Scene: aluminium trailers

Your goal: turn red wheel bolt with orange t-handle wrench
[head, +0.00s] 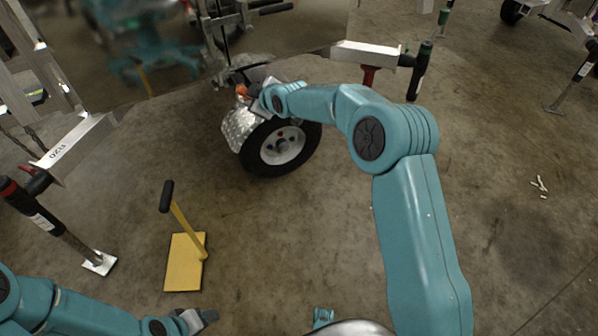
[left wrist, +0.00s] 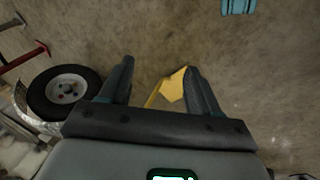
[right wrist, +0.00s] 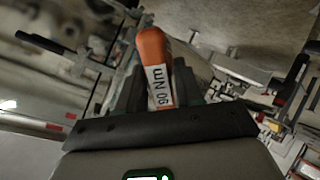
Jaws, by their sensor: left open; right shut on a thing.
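In the head view a bit of the orange wrench (head: 241,90) shows at my right gripper (head: 258,93), above the trailer wheel's fender. The wheel also shows in the left wrist view (left wrist: 66,90). My left gripper (head: 198,319) is low at the front, open and empty, as its wrist view (left wrist: 158,68) shows.
A yellow plate with an upright black-gripped handle (head: 184,264) stands on the floor left of centre. A trailer support leg (head: 50,222) is at the left. The silver fender (head: 238,127) covers the wheel's left side.

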